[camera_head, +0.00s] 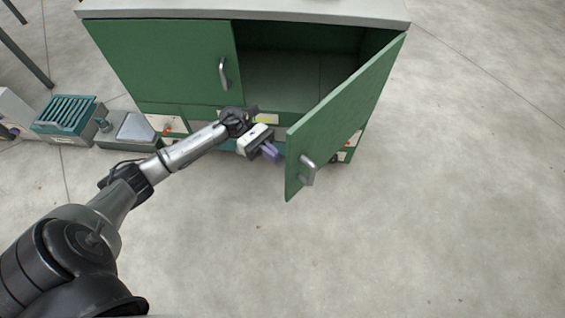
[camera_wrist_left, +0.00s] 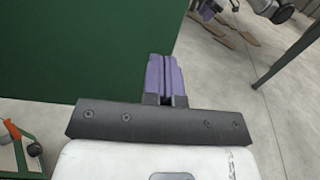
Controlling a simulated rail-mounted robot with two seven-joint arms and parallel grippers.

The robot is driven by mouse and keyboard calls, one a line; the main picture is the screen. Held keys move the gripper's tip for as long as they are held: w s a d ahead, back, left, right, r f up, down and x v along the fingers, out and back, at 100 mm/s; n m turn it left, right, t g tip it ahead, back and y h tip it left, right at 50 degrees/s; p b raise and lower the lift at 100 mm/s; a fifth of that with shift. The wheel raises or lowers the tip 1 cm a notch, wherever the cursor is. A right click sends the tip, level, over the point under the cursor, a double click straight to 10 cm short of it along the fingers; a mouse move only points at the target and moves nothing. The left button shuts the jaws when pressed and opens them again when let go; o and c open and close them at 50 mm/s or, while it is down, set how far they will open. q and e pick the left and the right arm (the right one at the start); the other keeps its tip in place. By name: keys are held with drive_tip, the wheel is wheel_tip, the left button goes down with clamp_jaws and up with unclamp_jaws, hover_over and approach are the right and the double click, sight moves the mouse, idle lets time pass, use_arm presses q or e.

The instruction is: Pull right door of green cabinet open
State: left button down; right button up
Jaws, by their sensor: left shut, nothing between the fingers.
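The green cabinet (camera_head: 165,62) has a grey top and two front doors. Its right door (camera_head: 345,110) stands ajar, swung out toward me, with a metal handle (camera_head: 309,170) near its free edge. The left door is closed. My left gripper (camera_head: 272,153) is shut and empty, just left of the right door's free edge, on its inner side. In the left wrist view its purple fingers (camera_wrist_left: 164,78) are together, in front of or beside a dark green panel (camera_wrist_left: 85,50). Whether they touch the door I cannot tell. My right gripper is not in view.
The cabinet's open interior (camera_head: 290,75) looks empty in the visible part. A teal ribbed box (camera_head: 66,116) and a grey machine part (camera_head: 128,130) stand left of the cabinet. The concrete floor (camera_head: 430,220) is clear in front and to the right.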

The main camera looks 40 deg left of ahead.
use_arm(q)
drive_tip(key=d+b, duration=0.1)
drive_tip(key=d, duration=0.2)
drive_tip(key=shift+d, duration=0.25)
